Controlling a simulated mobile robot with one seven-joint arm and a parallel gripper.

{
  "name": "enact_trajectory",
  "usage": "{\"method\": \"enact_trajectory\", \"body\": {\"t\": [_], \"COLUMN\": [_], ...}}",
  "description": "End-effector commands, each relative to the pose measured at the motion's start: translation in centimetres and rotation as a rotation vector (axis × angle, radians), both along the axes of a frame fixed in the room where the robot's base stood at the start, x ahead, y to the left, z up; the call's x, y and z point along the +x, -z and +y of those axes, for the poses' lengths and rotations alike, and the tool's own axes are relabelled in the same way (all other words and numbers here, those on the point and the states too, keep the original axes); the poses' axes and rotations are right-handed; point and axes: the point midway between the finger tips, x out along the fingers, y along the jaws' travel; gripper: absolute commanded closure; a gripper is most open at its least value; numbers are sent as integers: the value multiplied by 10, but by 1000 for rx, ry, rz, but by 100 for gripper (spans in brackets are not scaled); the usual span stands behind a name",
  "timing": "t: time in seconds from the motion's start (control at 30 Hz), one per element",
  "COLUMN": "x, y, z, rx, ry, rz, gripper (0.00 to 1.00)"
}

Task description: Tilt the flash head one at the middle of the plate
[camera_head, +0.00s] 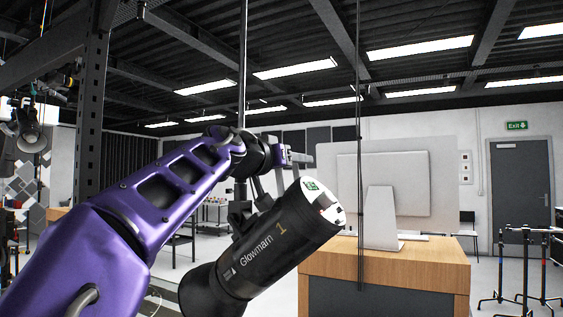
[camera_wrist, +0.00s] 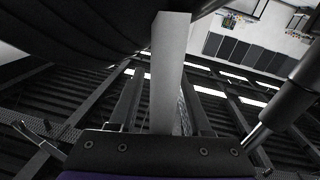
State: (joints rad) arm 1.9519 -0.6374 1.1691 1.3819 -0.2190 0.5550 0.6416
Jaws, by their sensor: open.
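The flash head one (camera_head: 262,250), a black cylinder marked "Glowmarn 1", hangs tilted in the head view, its pale round end up to the right. My gripper (camera_head: 300,157) is at the end of my purple arm, just above and behind the flash head's upper end. In the wrist view my gripper (camera_wrist: 160,100) is open, with its two dark fingers apart. A light grey bar (camera_wrist: 170,60) shows between the fingers; I cannot tell whether they touch it. A large dark ribbed shape fills the upper left there. The plate cannot be made out.
A wooden desk (camera_head: 420,262) with a monitor (camera_head: 381,215) stands behind to the right. A thin vertical pole (camera_head: 359,120) rises in front of it. A dark steel post (camera_head: 92,110) stands at left. A black rod (camera_wrist: 290,95) crosses the wrist view's right side.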

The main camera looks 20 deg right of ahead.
Motion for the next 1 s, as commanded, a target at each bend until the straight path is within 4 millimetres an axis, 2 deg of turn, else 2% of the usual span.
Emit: {"method": "enact_trajectory", "body": {"t": [0.07,0.33,1.0], "x": [0,0,0], "y": [0,0,0], "z": [0,0,1], "rx": [0,0,0], "ry": [0,0,-1], "rz": [0,0,0], "gripper": [52,98,100]}}
